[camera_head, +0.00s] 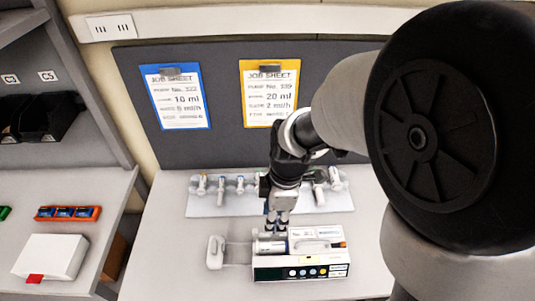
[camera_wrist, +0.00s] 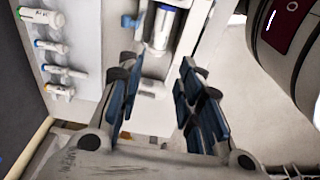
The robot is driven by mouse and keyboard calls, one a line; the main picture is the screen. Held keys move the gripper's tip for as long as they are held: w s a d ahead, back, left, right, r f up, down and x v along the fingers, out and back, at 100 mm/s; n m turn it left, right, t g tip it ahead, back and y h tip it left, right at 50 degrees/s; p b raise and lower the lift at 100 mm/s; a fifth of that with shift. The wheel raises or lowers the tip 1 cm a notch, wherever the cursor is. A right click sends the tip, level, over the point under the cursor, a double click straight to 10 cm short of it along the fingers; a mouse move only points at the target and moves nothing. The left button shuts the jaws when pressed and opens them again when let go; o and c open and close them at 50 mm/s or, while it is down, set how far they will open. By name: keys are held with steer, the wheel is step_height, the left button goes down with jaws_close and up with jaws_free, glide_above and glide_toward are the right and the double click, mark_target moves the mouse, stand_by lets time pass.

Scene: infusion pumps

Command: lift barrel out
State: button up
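The infusion pump (camera_head: 300,271) stands on the table in the head view, a white box with a row of coloured buttons on its front. A barrel (camera_head: 270,247) lies in the pump's top, partly hidden by my gripper. In the wrist view the barrel (camera_wrist: 164,28) shows a blue band and sits in the pale pump cradle, just past my fingertips. My gripper (camera_wrist: 162,65) has its blue-padded fingers apart, with nothing held between them. In the head view my gripper (camera_head: 277,226) points down just above the barrel; contact cannot be told.
A pale rack (camera_head: 208,207) with several syringes lies behind the pump; its syringes (camera_wrist: 50,46) show in the wrist view. The pump's pusher (camera_head: 215,252) sticks out left. Job sheets (camera_head: 178,97) hang on the grey panel. A shelf at left holds a white box (camera_head: 50,256).

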steer(key=b, duration=0.3)
glide_above(268, 245)
step_height(268, 245, down, 11)
steer(key=shift+s+d+r, duration=0.1)
steer(key=shift+r, duration=0.1)
steer(key=shift+f+b, duration=0.8)
steer(key=shift+f, duration=1.95)
steer(key=shift+r, duration=0.1)
steer(key=shift+c, duration=0.4)
steer(key=c, duration=0.4)
